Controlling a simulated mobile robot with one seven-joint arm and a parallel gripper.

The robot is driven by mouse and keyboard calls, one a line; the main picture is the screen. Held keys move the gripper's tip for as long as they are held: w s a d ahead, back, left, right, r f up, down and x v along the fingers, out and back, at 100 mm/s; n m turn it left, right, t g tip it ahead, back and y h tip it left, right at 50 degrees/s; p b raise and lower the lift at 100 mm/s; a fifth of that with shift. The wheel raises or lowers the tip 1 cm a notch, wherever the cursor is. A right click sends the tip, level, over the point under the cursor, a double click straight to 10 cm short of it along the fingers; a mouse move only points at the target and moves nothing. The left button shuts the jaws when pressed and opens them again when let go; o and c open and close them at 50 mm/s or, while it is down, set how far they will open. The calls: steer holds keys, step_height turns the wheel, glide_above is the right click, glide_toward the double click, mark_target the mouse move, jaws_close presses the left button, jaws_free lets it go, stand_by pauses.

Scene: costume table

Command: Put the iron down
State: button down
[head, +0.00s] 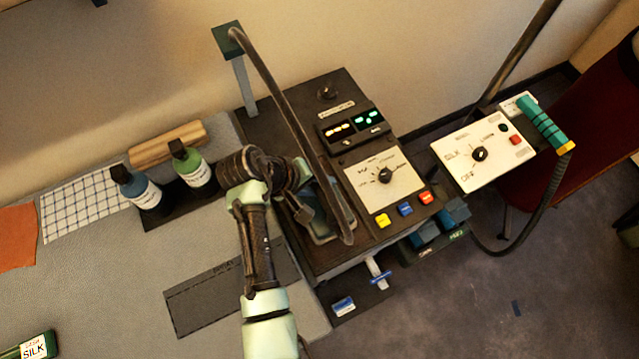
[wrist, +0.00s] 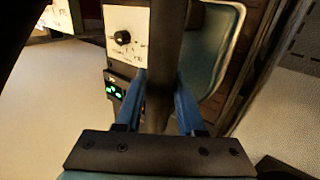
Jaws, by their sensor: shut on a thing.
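The iron (head: 322,230) has a pale teal body and a dark handle. In the head view it is at the left part of the control station, mostly hidden behind my arm and a dark hose. My gripper (wrist: 159,88) is shut on the iron's dark handle, with one blue finger on each side in the wrist view. The iron's teal body (wrist: 219,45) shows to the right of the handle there. I cannot tell whether its sole touches the surface under it. My gripper's fingertips are hard to make out in the head view.
The control station (head: 410,225) has a dial, lit displays and coloured buttons. A dark hose (head: 285,100) arches from a post over it. Green and blue bottles (head: 190,168) stand on the grey table (head: 100,275). A dark marked mat (head: 205,300) lies clear nearby.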

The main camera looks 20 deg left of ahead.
steer(key=shift+w+f, duration=0.1)
steer(key=shift+f, duration=0.35)
steer(key=shift+f, duration=0.15)
steer(key=c, duration=0.5)
jaws_free()
steer(key=shift+f, duration=0.1)
steer(key=b+v, duration=0.1)
steer(key=v, duration=1.1)
